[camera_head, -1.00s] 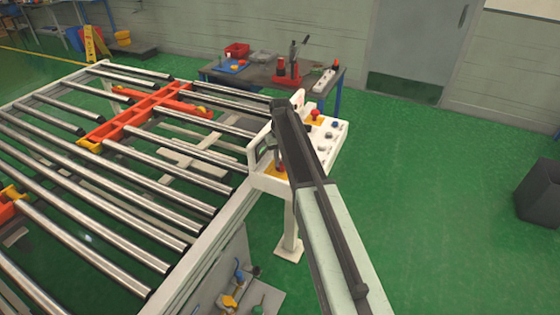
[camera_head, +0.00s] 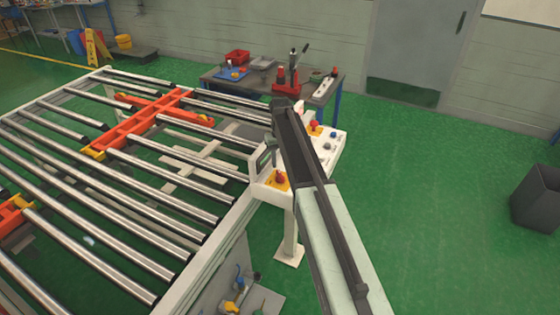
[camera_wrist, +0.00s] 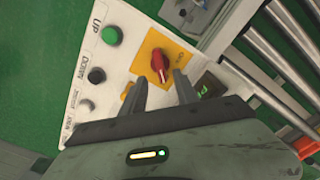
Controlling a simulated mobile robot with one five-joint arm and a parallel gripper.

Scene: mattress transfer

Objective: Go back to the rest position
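The white control panel (camera_head: 330,150) stands on a post at the corner of the roller conveyor (camera_head: 215,262). It also shows in the wrist view (camera_wrist: 70,60), with a red rotary knob (camera_wrist: 159,62) on a yellow plate, a green button (camera_wrist: 111,35) marked UP and a black button (camera_wrist: 97,75) marked DOWN. My gripper (camera_wrist: 165,88) is open and empty, its two dark fingers apart. The knob lies just beyond the fingertips, with no visible contact. In the head view my arm reaches over the panel and hides part of it; the red knob (camera_head: 280,177) shows left of the arm.
Orange carriers (camera_head: 130,128) sit among the conveyor rollers. A workbench (camera_head: 262,80) with a red press stands behind the panel. A dark bin (camera_head: 538,198) stands at the right. The green floor (camera_head: 430,200) between panel and bin is clear.

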